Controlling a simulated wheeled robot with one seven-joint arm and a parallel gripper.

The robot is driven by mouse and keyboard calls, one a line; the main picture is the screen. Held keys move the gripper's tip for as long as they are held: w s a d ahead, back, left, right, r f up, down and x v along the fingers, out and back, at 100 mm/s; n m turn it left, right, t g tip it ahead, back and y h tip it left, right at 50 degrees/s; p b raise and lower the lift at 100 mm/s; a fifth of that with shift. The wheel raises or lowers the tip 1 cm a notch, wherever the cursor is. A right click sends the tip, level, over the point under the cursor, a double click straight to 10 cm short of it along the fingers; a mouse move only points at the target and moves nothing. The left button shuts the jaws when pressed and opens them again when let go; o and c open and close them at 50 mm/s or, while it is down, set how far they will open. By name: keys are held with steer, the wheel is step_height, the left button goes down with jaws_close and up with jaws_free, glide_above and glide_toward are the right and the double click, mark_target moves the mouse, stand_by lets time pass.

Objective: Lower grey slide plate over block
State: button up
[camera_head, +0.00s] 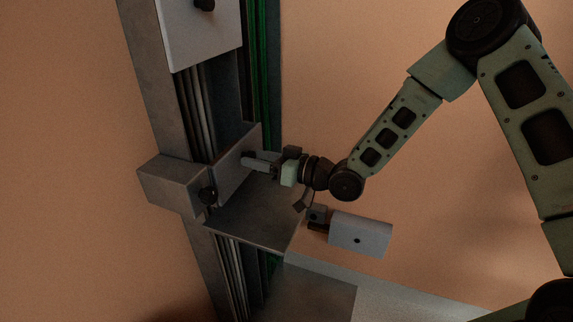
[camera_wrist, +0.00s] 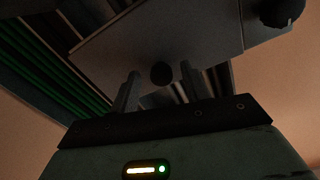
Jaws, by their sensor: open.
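A grey plate (camera_head: 236,163) stands upright against the rail column, facing my gripper. In the wrist view the plate (camera_wrist: 190,32) fills the upper middle, with a dark round knob (camera_wrist: 161,73) on its face. My gripper (camera_head: 250,160) is open at the plate; in the wrist view its fingers stand on either side of the round knob, with no clear contact visible. A grey block (camera_head: 170,188) sits at the plate's left side, with a black knob (camera_head: 207,196) at its near corner. A black knob also shows at the top right of the wrist view (camera_wrist: 277,12).
A paler plate (camera_head: 200,38) with a black knob is higher on the column. A flat grey shelf (camera_head: 250,218) juts out below my gripper. A light box (camera_head: 361,235) lies to the right, below my forearm. Green strips (camera_head: 262,75) run along the column.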

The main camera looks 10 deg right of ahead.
steer(key=b+v, duration=0.3)
steer(key=v, duration=1.3)
steer(key=shift+s+d, duration=0.2)
steer(key=shift+d, duration=0.15)
steer(key=s+a+f+n+g+h, duration=0.1)
steer(key=s+a+f+g+h, duration=0.1)
steer(key=a+f+g+h, duration=0.45)
steer(key=s+r+g+h, duration=0.1)
steer(key=s+r+h, duration=0.3)
steer(key=s, duration=0.7)
steer(key=s+r+m+g+h, duration=0.1)
steer(key=s+r+g+h, duration=0.1)
steer(key=s, duration=1)
steer(key=shift+d+r+m+h, duration=0.25)
steer(key=shift+r+m+h, duration=0.05)
steer(key=shift+r+h, duration=0.6)
steer(key=shift+w+g, duration=0.1)
steer(key=shift+g, duration=0.15)
